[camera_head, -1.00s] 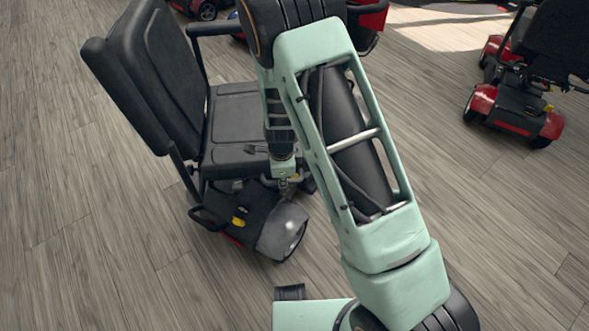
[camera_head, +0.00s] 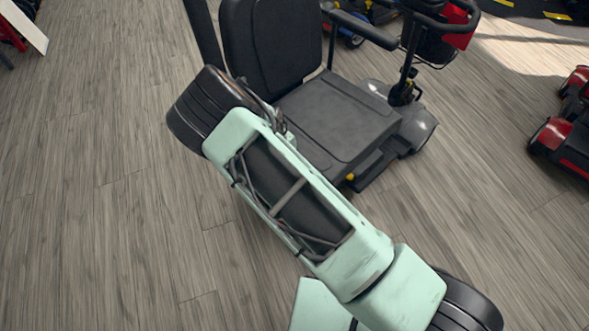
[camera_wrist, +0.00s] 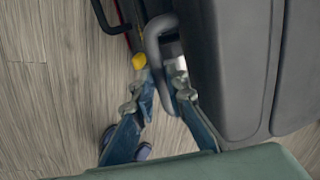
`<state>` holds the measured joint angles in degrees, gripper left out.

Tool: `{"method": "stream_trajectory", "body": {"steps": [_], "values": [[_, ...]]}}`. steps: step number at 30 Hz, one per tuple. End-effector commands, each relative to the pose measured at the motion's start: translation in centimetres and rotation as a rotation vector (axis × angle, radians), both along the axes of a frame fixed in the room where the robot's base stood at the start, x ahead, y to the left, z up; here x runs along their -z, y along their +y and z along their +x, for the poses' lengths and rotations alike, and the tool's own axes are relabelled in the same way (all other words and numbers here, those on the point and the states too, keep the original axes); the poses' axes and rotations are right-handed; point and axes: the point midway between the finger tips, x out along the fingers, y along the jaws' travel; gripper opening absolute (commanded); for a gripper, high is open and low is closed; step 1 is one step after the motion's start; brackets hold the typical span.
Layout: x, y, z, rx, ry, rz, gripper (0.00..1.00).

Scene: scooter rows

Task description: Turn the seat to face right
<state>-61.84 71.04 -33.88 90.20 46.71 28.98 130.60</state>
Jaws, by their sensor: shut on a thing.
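The black scooter seat (camera_head: 335,120) has its cushion front edge toward the lower right of the head view, with the backrest (camera_head: 272,40) behind it. It is angled away from the tiller (camera_head: 408,75), which stands to its upper right. In the wrist view the seat's dark side (camera_wrist: 240,65) fills the right. My gripper (camera_wrist: 165,88) is shut on a dark loop-shaped handle (camera_wrist: 154,38) beside the seat; one finger shows on each side of its lower end. In the head view my arm hides the gripper and the handle.
A yellow knob (camera_wrist: 138,62) is close to my fingers. A red scooter (camera_head: 570,135) stands at the far right, and a blue one (camera_head: 350,35) behind the seat. The wood floor (camera_head: 100,170) is clear on the left and in front.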

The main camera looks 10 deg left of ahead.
Motion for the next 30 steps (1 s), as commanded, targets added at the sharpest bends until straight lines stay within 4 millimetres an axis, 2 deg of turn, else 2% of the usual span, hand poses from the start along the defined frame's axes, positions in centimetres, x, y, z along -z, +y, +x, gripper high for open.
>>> {"method": "stream_trajectory", "body": {"steps": [4,19,20,21,30], "values": [[0.0,0.8,0.3,0.027,0.000,0.000,0.00],[-0.1,1.4,0.6,0.046,-0.006,0.008,0.00],[-0.1,1.4,0.6,0.046,-0.006,0.008,0.16],[-0.1,1.4,0.6,0.046,-0.006,0.008,0.20],[-0.2,1.1,0.5,0.044,-0.002,0.003,0.20]]}}
